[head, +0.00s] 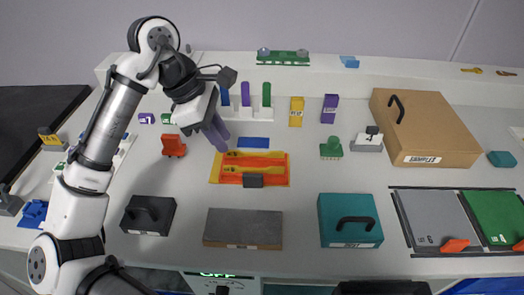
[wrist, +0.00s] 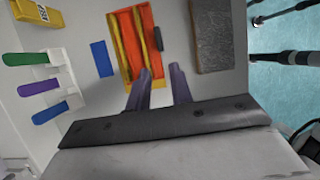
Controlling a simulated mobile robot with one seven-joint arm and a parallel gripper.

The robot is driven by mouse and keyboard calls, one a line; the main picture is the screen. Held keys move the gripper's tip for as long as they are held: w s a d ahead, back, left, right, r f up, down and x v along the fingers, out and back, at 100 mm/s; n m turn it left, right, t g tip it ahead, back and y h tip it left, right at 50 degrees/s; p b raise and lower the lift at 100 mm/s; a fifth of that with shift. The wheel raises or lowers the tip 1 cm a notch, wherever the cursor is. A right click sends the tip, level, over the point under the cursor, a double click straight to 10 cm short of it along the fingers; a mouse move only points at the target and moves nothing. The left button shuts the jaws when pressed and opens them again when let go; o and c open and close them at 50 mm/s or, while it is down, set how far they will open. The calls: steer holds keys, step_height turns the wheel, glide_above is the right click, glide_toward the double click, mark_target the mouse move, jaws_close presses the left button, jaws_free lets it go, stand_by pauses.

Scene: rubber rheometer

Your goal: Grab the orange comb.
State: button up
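A small orange-red piece (head: 173,145) stands on the table left of my gripper in the head view. It may be the orange comb, but its teeth are too small to make out. It does not show in the wrist view.
A rack with blue, purple and green upright handles (head: 245,95) stands behind my gripper. A grey slab (head: 243,228), a black box (head: 148,215) and a teal box (head: 350,220) line the front. A green piece (head: 331,148) stands right of the tray. A cardboard box (head: 430,125) is at the right.

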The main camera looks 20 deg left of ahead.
mark_target(249, 175)
steer(key=x, duration=1.3)
steer(key=shift+w+d+f+p, duration=0.1)
steer(key=shift+d+f+p, duration=0.1)
steer(key=shift+f+p, duration=0.1)
steer(key=shift+c, duration=0.4)
jaws_close()
